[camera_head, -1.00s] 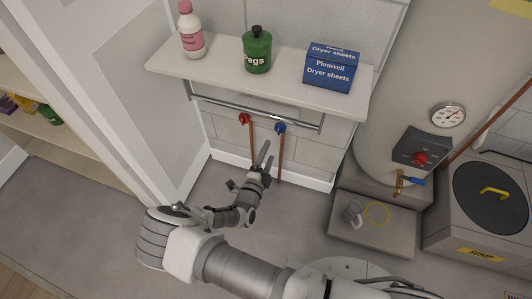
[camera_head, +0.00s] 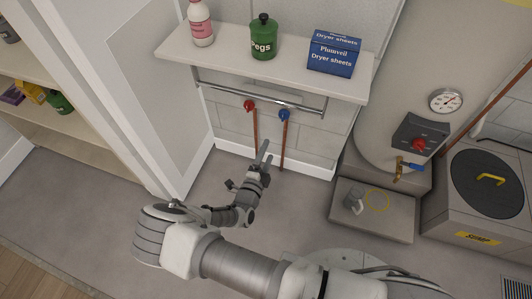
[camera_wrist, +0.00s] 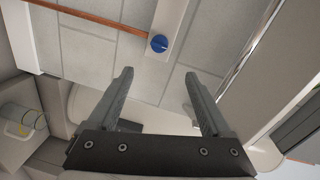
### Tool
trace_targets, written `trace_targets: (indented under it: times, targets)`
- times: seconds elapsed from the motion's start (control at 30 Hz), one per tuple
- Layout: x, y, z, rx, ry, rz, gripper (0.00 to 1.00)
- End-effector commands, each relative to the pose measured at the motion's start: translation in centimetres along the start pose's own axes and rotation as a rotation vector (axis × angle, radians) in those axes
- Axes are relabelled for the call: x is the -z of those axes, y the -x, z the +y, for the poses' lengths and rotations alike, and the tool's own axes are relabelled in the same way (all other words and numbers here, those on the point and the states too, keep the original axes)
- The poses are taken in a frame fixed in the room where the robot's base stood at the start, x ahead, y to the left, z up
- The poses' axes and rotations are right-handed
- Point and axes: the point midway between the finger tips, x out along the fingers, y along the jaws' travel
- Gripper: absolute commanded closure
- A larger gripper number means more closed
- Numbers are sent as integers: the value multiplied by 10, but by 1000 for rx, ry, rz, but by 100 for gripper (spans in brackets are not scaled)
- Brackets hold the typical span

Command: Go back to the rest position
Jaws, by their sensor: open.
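My gripper (camera_head: 264,160) is open and empty in the head view, in front of the tiled wall below the shelf. Its two fingers also show in the wrist view (camera_wrist: 160,88), spread well apart with nothing between them. Behind the fingers the wrist view shows a blue valve knob (camera_wrist: 159,43) on a copper pipe. In the head view a red valve knob (camera_head: 250,105) and the blue one (camera_head: 284,115) sit just above my gripper, apart from it.
A shelf (camera_head: 215,62) carries a pink-labelled bottle (camera_head: 201,22), a green pegs tin (camera_head: 263,37) and a blue dryer-sheets box (camera_head: 334,53). A towel rail (camera_head: 262,98) hangs beneath. Floor at left is clear.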

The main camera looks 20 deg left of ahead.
Motion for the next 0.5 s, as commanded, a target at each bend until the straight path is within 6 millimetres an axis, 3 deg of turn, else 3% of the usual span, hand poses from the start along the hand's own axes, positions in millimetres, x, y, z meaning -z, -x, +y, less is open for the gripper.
trace_targets:
  times: [0.5]
  targets:
    - [4, -2, -5, -6, -30, 22, 17]
